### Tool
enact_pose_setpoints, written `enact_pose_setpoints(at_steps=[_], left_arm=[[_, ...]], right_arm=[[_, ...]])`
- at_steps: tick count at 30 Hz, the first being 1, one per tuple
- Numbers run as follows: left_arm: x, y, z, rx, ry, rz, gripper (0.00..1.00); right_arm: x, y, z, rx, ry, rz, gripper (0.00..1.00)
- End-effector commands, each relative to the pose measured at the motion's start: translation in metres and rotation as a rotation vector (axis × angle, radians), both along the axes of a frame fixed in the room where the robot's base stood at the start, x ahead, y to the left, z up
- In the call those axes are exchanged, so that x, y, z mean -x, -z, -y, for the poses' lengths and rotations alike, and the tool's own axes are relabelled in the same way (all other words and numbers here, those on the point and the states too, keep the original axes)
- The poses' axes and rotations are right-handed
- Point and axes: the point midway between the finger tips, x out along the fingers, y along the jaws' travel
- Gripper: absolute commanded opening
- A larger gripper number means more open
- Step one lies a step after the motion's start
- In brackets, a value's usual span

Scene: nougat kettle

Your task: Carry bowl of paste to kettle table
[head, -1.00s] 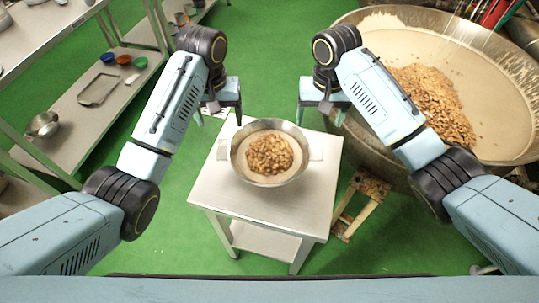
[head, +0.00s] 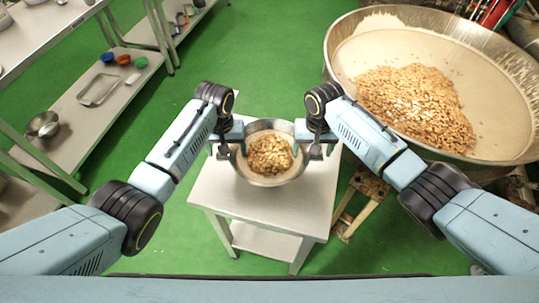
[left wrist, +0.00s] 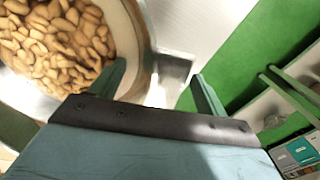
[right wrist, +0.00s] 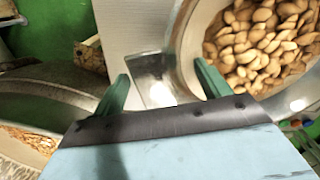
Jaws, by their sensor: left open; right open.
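The metal bowl of paste (head: 268,180) stands on a small white table (head: 262,208) in the head view, with a heap of nuts (head: 270,155) on the pale paste. My left gripper (head: 229,150) is at the bowl's left side, open. In the left wrist view a flat metal handle (left wrist: 174,70) of the bowl shows between its fingers. My right gripper (head: 315,150) is at the bowl's right side, open. In the right wrist view the other handle (right wrist: 155,90) lies between its fingers. I cannot tell whether any finger touches the bowl.
A large kettle (head: 345,112) with paste and nuts stands at the right. A wooden stool (head: 362,190) is beside the small table. Metal shelving (head: 88,122) with small bowls and a tray lines the left. Green floor is open between shelving and table.

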Motion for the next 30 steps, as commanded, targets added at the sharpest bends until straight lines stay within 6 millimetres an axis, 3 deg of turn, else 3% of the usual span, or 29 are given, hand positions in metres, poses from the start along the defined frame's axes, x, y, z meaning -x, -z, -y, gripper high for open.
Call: enact_pose_setpoints(at_steps=[7, 24, 30], left_arm=[[0.0000, 0.0002, 0.0004, 0.001, 0.001, 0.000, 0.76], [-0.0001, 0.0001, -0.0010, -0.003, -0.001, 0.000, 0.01], [-0.0001, 0.0002, -0.0017, -0.005, -0.001, 0.000, 0.00]], right_arm=[[0.0002, 0.0004, 0.0000, 0.000, 0.000, 0.000, 0.76], [0.0001, 0.0004, 0.0015, 0.004, 0.001, -0.001, 0.01], [0.0002, 0.0005, 0.0021, 0.006, 0.001, -0.001, 0.00]])
